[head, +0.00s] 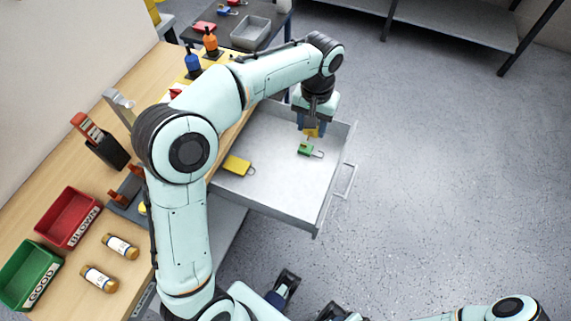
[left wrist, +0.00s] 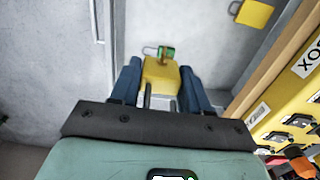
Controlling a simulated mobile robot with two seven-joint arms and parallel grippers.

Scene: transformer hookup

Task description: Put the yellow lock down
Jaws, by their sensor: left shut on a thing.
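My left gripper (head: 311,131) is shut on a yellow lock (left wrist: 160,75) and holds it over the open grey drawer (head: 275,190). In the head view only a bit of the held lock (head: 312,132) shows below the fingers. A green lock (head: 306,149) with a metal shackle lies in the drawer, close to the held lock. It also shows just past the held lock in the left wrist view (left wrist: 168,52). Another yellow lock (head: 238,165) lies at the drawer's left side.
The wooden bench (head: 130,210) carries a red bin (head: 68,217), a green bin (head: 30,272) and two labelled cylinders (head: 120,246). A yellow box (left wrist: 285,115) shows right in the wrist view. The drawer's front and middle are bare. Open floor lies right.

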